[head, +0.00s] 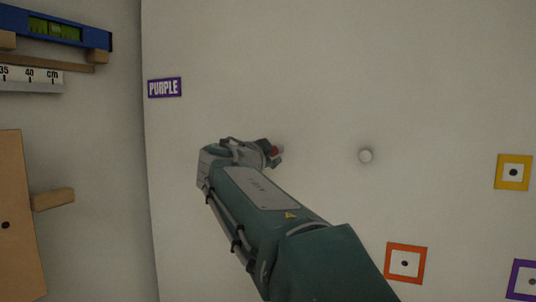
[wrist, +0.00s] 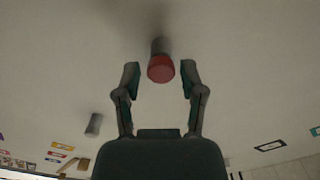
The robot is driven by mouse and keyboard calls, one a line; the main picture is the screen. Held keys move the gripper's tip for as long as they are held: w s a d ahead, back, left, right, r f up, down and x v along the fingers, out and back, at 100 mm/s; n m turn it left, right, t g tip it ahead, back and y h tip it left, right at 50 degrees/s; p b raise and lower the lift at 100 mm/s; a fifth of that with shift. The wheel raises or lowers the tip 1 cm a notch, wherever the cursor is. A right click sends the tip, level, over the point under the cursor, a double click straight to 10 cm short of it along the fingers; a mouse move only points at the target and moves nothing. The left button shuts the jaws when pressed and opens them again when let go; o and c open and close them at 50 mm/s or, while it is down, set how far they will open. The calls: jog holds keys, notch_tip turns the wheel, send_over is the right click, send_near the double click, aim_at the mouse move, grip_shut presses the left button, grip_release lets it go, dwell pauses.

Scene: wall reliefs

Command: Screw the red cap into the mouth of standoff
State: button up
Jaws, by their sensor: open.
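The red cap (wrist: 161,69) sits at the near end of a short grey standoff (wrist: 160,46) that sticks out of the wall in the wrist view. My gripper (wrist: 161,80) is open, with one finger on each side of the cap and a gap showing on both sides. The fingers there are small and partly hidden by my wrist. How deep the cap sits in the standoff's mouth cannot be told.
A purple label (head: 165,88) is at upper left. Orange (head: 405,245) and yellow (head: 513,154) framed squares are at right. The wall around my gripper is clear.

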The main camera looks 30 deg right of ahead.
jog(key=n, duration=1.3)
jog(key=shift+s+d+n, duration=0.1)
jog(key=shift+s+n, duration=0.05)
jog(key=shift+n, duration=0.15)
jog(key=shift+c, duration=0.2)
grip_shut()
jog(key=m, duration=0.5)
jog(key=m, duration=0.5)
